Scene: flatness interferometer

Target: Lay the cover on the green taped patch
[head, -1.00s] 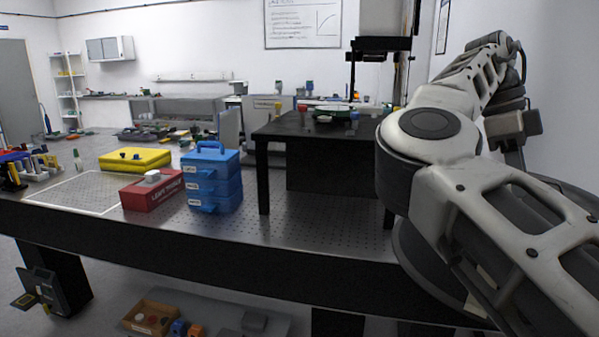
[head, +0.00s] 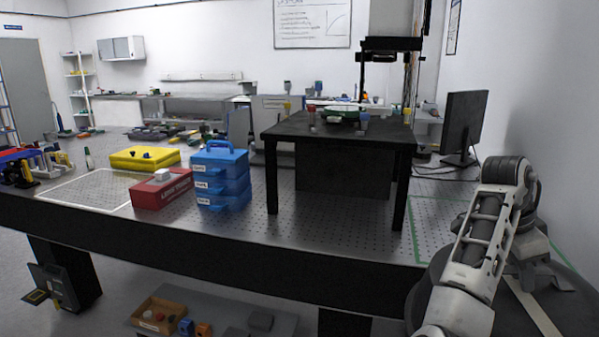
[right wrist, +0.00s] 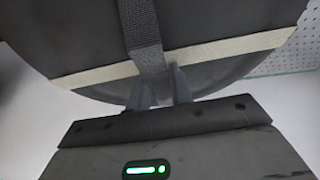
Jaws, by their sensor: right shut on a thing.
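The cover (head: 584,306) is a dark round piece with a cream band, at the bottom right of the head view, partly hidden by my right arm. In the right wrist view the cover (right wrist: 75,40) fills the top, with a grey strap (right wrist: 140,35) across it. My right gripper (right wrist: 160,88) is shut on that strap. In the head view the right gripper (head: 540,275) is over the cover. The green taped patch (head: 436,222) is on the perforated bench top at right, partly hidden by my arm and the cover. My left gripper is out of view.
A black raised table (head: 340,135) stands left of the patch and a monitor (head: 465,125) behind it. Blue stacked cases (head: 220,180), a red box (head: 162,190) and a yellow case (head: 145,158) stand farther left. The wall is close on the right.

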